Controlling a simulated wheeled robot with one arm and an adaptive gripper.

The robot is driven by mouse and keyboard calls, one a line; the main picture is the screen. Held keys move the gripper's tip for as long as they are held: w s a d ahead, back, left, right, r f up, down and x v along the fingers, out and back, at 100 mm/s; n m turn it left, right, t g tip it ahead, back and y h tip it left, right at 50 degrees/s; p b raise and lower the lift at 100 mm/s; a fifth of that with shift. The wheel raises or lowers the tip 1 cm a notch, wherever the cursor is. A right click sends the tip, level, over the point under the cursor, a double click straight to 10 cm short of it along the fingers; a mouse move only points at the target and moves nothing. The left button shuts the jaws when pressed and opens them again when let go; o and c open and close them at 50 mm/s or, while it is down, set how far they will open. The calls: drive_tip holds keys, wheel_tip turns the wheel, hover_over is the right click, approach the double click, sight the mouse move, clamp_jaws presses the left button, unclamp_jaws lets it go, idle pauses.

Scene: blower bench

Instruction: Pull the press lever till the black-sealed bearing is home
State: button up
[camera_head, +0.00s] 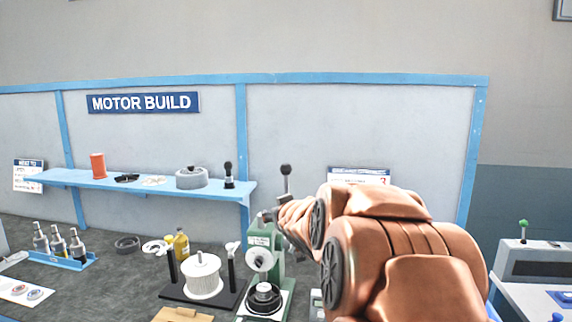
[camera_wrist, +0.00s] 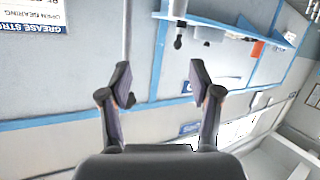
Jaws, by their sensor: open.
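The green press (camera_head: 272,243) stands on the bench at centre in the head view. Its lever (camera_head: 286,182) rises behind it, upright, with a black ball knob at the top. A black round part (camera_head: 264,297) sits on the press base under the ram; I cannot tell whether it includes the black-sealed bearing. My gripper (camera_wrist: 160,84) is open and empty in the wrist view. The lever rod (camera_wrist: 126,32) runs down behind its left finger, with the dark knob just inside that finger; contact cannot be told.
A white-wound rotor (camera_head: 203,276) stands on a black stand left of the press. A blue shelf (camera_head: 110,185) with parts runs along the back panel. A grey machine (camera_head: 535,262) is at right.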

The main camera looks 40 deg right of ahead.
sight(288, 170)
drive_tip(key=d+r+t, duration=0.1)
drive_tip(key=d+r, duration=0.1)
drive_tip(key=d+r+n+t, duration=0.1)
drive_tip(key=d+r, duration=0.1)
drive_tip(key=r, duration=0.1)
drive_tip(key=d+r+t+p, duration=0.1)
drive_tip(key=d+r+t, duration=0.1)
drive_tip(key=r, duration=0.1)
drive_tip(key=shift+s+d+r+n, duration=0.15)
drive_tip(key=shift+r+n, duration=0.1)
drive_tip(key=shift+n, duration=0.05)
drive_tip(key=shift+p+x, duration=0.95)
drive_tip(key=shift+x, duration=2.9)
clamp_jaws()
